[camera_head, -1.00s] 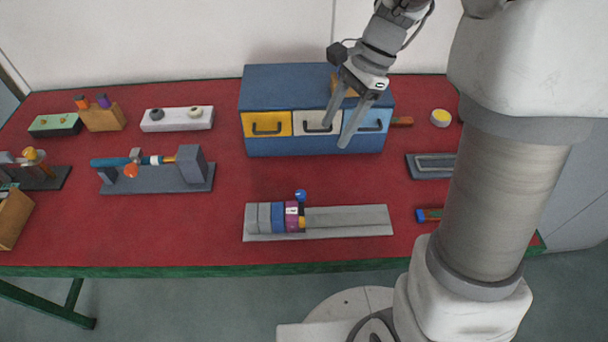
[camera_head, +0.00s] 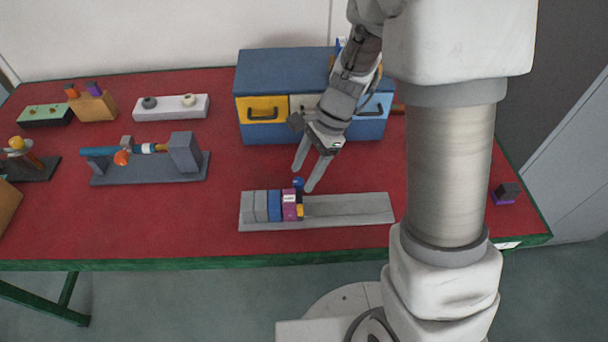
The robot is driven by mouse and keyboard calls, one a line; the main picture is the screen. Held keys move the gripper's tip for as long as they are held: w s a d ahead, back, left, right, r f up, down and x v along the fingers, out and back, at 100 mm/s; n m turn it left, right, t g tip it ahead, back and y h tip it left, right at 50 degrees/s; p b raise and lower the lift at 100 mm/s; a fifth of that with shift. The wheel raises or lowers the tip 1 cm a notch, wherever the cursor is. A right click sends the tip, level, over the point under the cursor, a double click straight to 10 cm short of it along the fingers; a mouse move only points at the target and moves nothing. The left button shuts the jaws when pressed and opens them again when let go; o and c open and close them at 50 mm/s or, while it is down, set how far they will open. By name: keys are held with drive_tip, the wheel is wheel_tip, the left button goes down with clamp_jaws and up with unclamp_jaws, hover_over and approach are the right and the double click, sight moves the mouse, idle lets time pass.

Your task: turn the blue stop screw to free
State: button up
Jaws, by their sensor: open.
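The blue stop screw (camera_head: 298,183) shows as a small round blue knob at the back edge of the purple block on the grey rail (camera_head: 350,209). Grey, blue and purple blocks (camera_head: 273,205) stand side by side on the left part of the rail, with a small yellow piece (camera_head: 299,212) at their right end. My gripper (camera_head: 302,180) is open, pointing down and left. Its two fingertips are at the blue knob in the picture, one to each side. Whether they touch it or hover above it, I cannot tell. The knob is partly hidden.
A blue cabinet (camera_head: 290,70) with yellow, white and light blue drawers stands behind my gripper. A grey fixture (camera_head: 185,153) with a blue cylinder is to the left. The red table (camera_head: 110,220) is clear at front left. A small dark-purple object (camera_head: 505,193) lies at right.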

drive_tip(key=shift+a+f, duration=0.15)
drive_tip(key=shift+f, duration=0.3)
drive_tip(key=shift+c, duration=0.2)
clamp_jaws()
